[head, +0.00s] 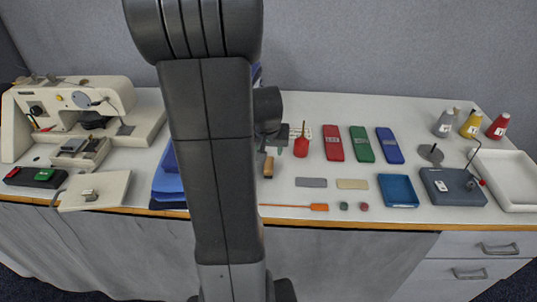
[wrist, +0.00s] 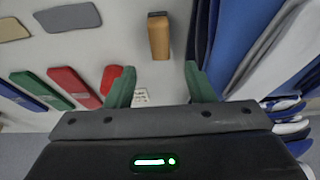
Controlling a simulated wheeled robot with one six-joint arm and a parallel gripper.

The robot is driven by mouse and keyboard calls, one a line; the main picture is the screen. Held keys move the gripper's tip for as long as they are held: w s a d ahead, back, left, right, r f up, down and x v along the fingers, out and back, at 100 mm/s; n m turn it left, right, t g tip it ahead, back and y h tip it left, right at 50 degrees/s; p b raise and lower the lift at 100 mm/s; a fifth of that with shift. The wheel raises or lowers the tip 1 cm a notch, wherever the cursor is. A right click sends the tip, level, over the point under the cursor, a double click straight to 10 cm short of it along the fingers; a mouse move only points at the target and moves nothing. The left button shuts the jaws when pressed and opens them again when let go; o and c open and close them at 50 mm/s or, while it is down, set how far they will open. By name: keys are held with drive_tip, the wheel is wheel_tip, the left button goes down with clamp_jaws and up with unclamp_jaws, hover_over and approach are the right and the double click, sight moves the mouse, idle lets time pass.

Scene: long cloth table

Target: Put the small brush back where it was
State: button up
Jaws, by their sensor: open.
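The small brush, a short wooden block with a dark end, lies on the table. It shows in the wrist view (wrist: 159,38) at top centre and in the head view (head: 268,167) just right of my arm. My gripper (wrist: 162,84) is open, with its two green fingertips apart and nothing between them. The brush lies beyond the fingertips in the wrist view, roughly in line with the gap, and appears apart from them. In the head view my gripper (head: 284,143) is over the table behind the brush, partly hidden by my arm.
Folded blue cloth (head: 168,185) lies close left of the brush. A red thin-spouted item (wrist: 110,78) is near one fingertip. Red (head: 333,143), green and blue cases, grey and tan blocks, and an orange tool (head: 318,207) lie to the right. A sewing machine (head: 85,105) stands left.

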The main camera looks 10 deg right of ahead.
drive_tip(key=shift+v, duration=1.15)
idle(0.6)
